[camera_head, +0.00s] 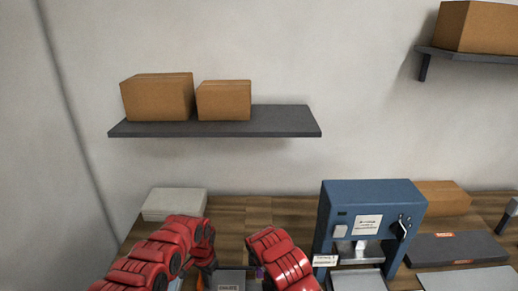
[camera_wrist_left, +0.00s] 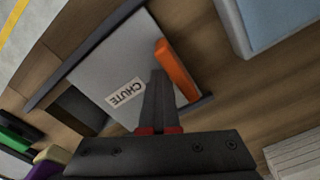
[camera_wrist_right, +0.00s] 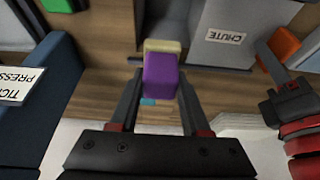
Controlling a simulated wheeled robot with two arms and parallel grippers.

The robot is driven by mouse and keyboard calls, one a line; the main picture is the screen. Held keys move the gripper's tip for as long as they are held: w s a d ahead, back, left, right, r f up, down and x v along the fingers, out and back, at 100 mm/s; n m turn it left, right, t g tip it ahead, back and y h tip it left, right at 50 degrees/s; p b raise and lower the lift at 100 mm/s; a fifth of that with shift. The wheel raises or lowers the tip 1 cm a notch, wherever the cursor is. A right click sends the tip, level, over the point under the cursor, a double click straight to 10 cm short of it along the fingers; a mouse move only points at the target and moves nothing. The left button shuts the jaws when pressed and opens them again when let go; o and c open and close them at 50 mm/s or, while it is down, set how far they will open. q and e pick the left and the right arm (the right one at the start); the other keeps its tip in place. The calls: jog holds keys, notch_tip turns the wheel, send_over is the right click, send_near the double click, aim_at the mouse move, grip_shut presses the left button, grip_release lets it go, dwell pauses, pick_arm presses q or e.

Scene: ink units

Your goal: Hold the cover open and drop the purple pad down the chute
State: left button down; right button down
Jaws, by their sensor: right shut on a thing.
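The purple pad (camera_wrist_right: 160,78), with a beige end, is between the fingers of my right gripper (camera_wrist_right: 158,88), which is shut on it. The grey cover (camera_wrist_left: 130,60) bears a CHUTE label and an orange handle (camera_wrist_left: 177,68). A dark opening (camera_wrist_left: 80,110) shows beside the cover. My left gripper (camera_wrist_left: 158,78) has its fingers together, with the tips close to the handle; I cannot tell if they touch it. The right wrist view also shows the cover (camera_wrist_right: 235,55) and the handle (camera_wrist_right: 284,45).
A blue press (camera_head: 340,205) stands right of my right arm. A pale block (camera_head: 175,204) lies at the back left of the wooden table (camera_head: 230,212). A green thing (camera_wrist_left: 18,133) is near the chute. A dark shelf (camera_head: 280,122) with boxes hangs above.

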jog(key=shift+f, duration=0.15)
jog(key=shift+s+d+f, duration=0.1)
jog(key=shift+s+f, duration=0.05)
jog(key=shift+f, duration=0.55)
jog(key=shift+s+d+f, duration=0.15)
jog(key=shift+s+f, duration=0.05)
jog(key=shift+f, duration=0.55)
jog(key=shift+s+d+f, duration=0.1)
jog(key=shift+s+f, duration=0.05)
jog(key=shift+f, duration=0.55)
grip_release()
jog(key=shift+r, duration=0.15)
jog(key=shift+r, duration=3.45)
